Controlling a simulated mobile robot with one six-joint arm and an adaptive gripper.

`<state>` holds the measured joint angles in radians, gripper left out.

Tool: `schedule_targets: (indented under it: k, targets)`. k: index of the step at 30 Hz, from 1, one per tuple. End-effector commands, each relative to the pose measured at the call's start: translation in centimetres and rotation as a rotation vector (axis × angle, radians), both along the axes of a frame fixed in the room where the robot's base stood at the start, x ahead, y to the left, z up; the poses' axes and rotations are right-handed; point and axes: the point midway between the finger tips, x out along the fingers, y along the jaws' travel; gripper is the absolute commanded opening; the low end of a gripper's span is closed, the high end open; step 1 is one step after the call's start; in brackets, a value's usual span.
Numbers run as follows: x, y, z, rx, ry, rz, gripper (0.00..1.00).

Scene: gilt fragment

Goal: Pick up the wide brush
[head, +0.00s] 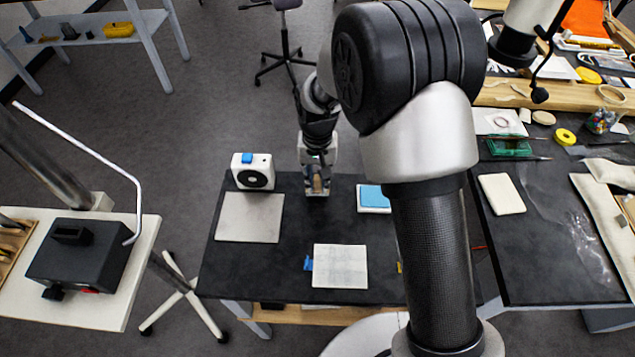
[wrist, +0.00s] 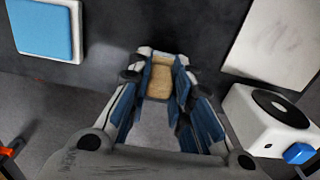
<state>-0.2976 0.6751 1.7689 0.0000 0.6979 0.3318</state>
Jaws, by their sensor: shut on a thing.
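My gripper (wrist: 160,80) is shut on a tan, wood-coloured piece, which I take to be the wide brush (wrist: 160,82). Only a short tan part of it shows between the blue-lined fingers in the wrist view; the rest is hidden. In the head view, my gripper (head: 317,190) is at the far edge of the dark table (head: 290,275), with a small tan patch of the brush (head: 317,184) between the fingers. I cannot tell whether the brush touches the table.
A white device with a black disc (head: 253,171) and a grey-white plate (head: 249,217) stand left of my gripper. A blue-topped white box (head: 374,197) is to the right, and a written sheet (head: 340,266) lies nearer. A cluttered bench (head: 540,225) stands further right.

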Motion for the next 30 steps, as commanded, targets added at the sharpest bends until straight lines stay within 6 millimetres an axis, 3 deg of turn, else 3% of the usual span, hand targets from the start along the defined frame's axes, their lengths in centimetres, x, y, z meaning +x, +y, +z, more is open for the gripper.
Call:
schedule_targets:
  k: [12,18,24,30]
  targets:
    - [0.1,0.0,11.9,0.002,-0.006,0.0,0.0]
    - [0.1,0.0,16.1,0.001,-0.003,0.0,0.0]
    - [0.1,0.0,18.2,0.001,-0.002,0.0,0.0]
    - [0.0,0.0,18.5,0.0,0.0,0.0,0.0]
